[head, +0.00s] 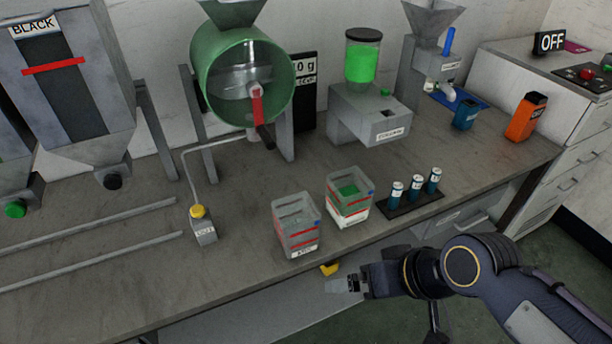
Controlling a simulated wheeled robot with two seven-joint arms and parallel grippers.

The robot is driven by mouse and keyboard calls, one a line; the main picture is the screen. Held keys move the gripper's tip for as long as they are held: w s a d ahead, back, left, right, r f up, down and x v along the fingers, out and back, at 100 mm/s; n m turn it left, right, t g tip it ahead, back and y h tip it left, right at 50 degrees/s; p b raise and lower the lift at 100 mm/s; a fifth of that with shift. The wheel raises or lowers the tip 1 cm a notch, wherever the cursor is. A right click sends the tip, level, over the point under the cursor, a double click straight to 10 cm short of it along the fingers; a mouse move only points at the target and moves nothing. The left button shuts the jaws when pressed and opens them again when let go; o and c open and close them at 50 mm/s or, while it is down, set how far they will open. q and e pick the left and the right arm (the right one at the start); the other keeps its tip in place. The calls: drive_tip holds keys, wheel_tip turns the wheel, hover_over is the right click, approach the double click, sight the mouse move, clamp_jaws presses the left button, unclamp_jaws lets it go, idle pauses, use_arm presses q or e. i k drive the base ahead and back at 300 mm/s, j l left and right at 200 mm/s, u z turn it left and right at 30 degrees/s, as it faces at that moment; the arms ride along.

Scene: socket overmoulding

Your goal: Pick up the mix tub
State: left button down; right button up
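Two clear square tubs with red bands stand upright near the front edge of the bench. The left tub (296,228) looks empty or nearly so, and the small label on its front is too small to read surely. The right tub (349,201) holds green material and has a white label low on its front. I cannot tell from the labels which is the mix tub. My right gripper (338,285) is in front of the bench edge, below and right of the left tub, touching neither tub. Its finger gap is not clear. My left gripper is out of view.
A black rack (413,203) with several blue vials stands right of the tubs. An orange container (527,118) stands far right.

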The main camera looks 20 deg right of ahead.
sight(297, 221)
drive_tip(key=i+l+u, duration=0.25)
drive_tip(key=l+u, duration=0.2)
drive_tip(key=l, duration=0.2)
drive_tip(key=l+u, duration=0.25)
drive_tip(key=l, duration=0.15)
